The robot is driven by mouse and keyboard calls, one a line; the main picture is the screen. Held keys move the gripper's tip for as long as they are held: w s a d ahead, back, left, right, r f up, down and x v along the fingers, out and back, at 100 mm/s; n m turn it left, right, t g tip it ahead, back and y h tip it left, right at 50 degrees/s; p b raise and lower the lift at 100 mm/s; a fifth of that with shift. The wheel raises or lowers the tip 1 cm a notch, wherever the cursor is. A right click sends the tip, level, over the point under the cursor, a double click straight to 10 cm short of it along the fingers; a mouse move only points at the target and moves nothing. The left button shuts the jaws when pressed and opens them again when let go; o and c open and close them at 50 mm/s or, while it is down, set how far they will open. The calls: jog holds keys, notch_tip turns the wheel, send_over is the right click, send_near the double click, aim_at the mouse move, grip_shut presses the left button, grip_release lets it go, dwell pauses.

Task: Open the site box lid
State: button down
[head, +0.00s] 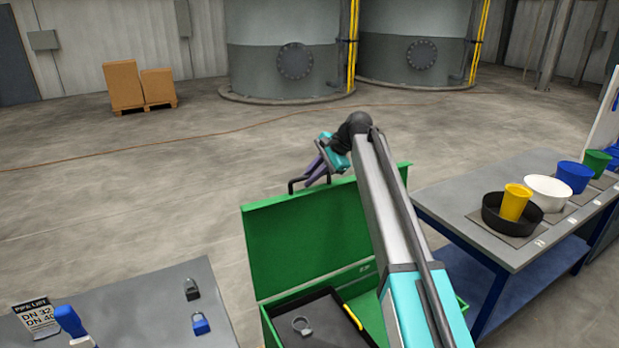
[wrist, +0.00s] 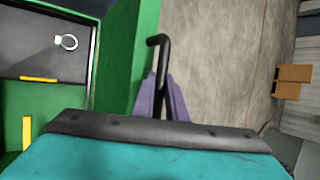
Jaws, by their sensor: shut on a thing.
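The green site box (head: 372,312) stands in front of me with its lid (head: 305,238) raised, about upright; the lid also shows edge-on in the wrist view (wrist: 140,70). A black bar handle (head: 298,182) sticks out at the lid's top edge and shows in the wrist view (wrist: 160,62). My gripper (head: 318,170) is at the top edge of the lid, its purple fingers (wrist: 162,98) shut on the handle. My arm hides the right part of the lid and box.
Inside the box are a black tray (head: 325,325) with a metal ring-shaped item (head: 302,326) and a yellow bar (head: 353,317). A grey table with padlocks (head: 200,324) stands at left. A workbench (head: 480,190) with tubs is at right. Open floor lies behind the lid.

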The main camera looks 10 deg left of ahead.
jog(key=shift+w+d, duration=0.1)
jog(key=c, duration=1.8)
grip_release()
jog(key=shift+o, duration=0.2)
jog(key=shift+s, duration=0.2)
jog(key=b+v, duration=0.3)
jog(key=v, duration=1.1)
